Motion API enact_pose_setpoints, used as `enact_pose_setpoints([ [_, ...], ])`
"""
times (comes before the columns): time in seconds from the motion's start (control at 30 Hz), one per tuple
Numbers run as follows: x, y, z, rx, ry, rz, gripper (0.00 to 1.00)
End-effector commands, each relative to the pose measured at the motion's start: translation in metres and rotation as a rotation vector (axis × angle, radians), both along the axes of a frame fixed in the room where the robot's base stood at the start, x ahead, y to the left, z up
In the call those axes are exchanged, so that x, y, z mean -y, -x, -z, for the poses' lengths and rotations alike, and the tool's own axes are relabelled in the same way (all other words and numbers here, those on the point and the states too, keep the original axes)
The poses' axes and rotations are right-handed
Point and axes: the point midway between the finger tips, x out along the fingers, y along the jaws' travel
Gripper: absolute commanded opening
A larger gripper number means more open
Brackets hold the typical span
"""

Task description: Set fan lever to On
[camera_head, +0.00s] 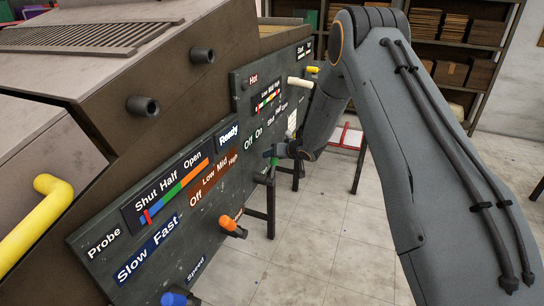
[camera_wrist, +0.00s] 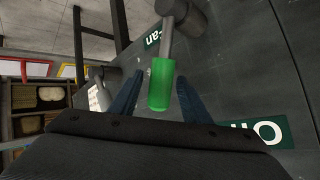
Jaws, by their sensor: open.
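The fan lever (camera_wrist: 163,82) has a green grip on a grey metal stem, rising from a round pivot on the dark panel in the wrist view. My gripper (camera_wrist: 158,99) is open, with one blue-grey finger on each side of the green grip and gaps visible on both sides. In the head view the green grip (camera_head: 274,161) is small and partly hidden by my gripper (camera_head: 281,152), below the "Off On" label (camera_head: 253,140).
The panel (camera_head: 84,242) also carries an orange lever (camera_head: 233,226), a blue lever (camera_head: 177,298), a white lever (camera_head: 299,82) and a yellow lever (camera_head: 313,69). A yellow handle (camera_head: 39,222) sticks out at left. Shelves with boxes (camera_head: 452,73) stand behind. Floor (camera_head: 345,240) is open at right.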

Motion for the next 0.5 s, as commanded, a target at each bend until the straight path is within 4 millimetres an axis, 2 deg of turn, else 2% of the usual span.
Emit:
enact_pose_setpoints([
  [0.17,0.006,0.006,-0.005,-0.001,0.0,0.003,0.43],
  [0.5,0.024,0.04,-0.034,0.001,0.0,0.001,0.43],
])
